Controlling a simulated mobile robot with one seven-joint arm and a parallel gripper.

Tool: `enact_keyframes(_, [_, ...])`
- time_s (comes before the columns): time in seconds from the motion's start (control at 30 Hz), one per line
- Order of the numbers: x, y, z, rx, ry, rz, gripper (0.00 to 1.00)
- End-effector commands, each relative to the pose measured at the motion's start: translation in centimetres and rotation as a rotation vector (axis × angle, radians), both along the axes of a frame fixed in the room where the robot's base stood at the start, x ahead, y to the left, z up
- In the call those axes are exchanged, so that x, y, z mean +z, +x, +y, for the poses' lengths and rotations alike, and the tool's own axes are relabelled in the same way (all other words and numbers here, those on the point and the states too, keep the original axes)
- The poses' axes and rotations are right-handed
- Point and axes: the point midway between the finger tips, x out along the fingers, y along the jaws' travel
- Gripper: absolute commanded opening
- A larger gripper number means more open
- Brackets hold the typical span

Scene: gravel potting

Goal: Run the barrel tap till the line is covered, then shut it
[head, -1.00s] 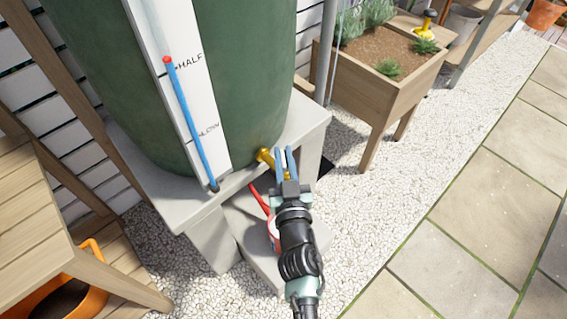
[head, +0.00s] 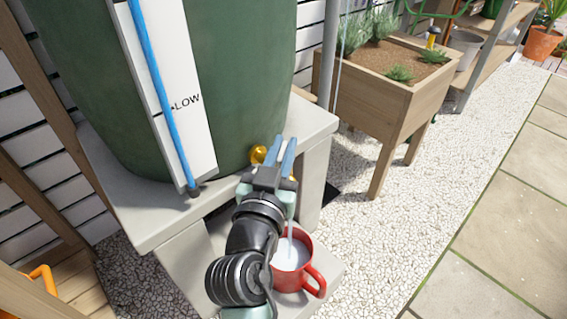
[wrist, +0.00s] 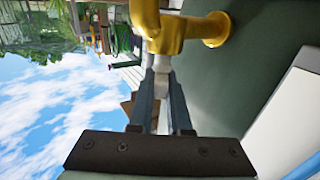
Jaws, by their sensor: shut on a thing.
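The green barrel (head: 235,70) stands on a pale plinth, with its brass tap (head: 258,154) low on its front. The tap also shows in the wrist view (wrist: 165,32). My gripper (head: 286,152) is at the tap, its blue fingers shut on the tap's handle (wrist: 161,64), a pale piece between the fingertips. A thin stream of water (head: 290,243) falls from below my gripper into a red mug (head: 315,278). The mug stands upright and holds whitish water. My wrist hides the mug's left side. I cannot make out a line inside it.
A gauge strip with a blue tube and the word LOW (head: 187,101) is on the barrel. The mug stands on a low slab (head: 322,298) beside the plinth leg (head: 315,185). A wooden planter (head: 390,105) is to the right. Gravel and paving at the right are clear.

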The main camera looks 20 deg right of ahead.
Motion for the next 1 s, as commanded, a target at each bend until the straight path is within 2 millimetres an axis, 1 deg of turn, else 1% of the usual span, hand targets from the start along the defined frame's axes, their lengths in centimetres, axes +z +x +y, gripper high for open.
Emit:
enact_keyframes(0.03, [-0.66, 0.02, 0.23, -0.018, -0.001, 0.002, 0.0])
enact_keyframes(0.27, [-0.75, 0.04, 0.28, -0.152, 0.001, 0.001, 0.0])
enact_keyframes(0.5, [-0.6, 0.06, 0.32, -0.353, 0.002, 0.002, 0.0])
enact_keyframes(0.7, [-0.46, 0.01, 0.27, -0.486, 0.002, 0.003, 0.0])
enact_keyframes(1.0, [-0.34, -0.07, 0.3, -0.593, 0.002, 0.004, 0.0])
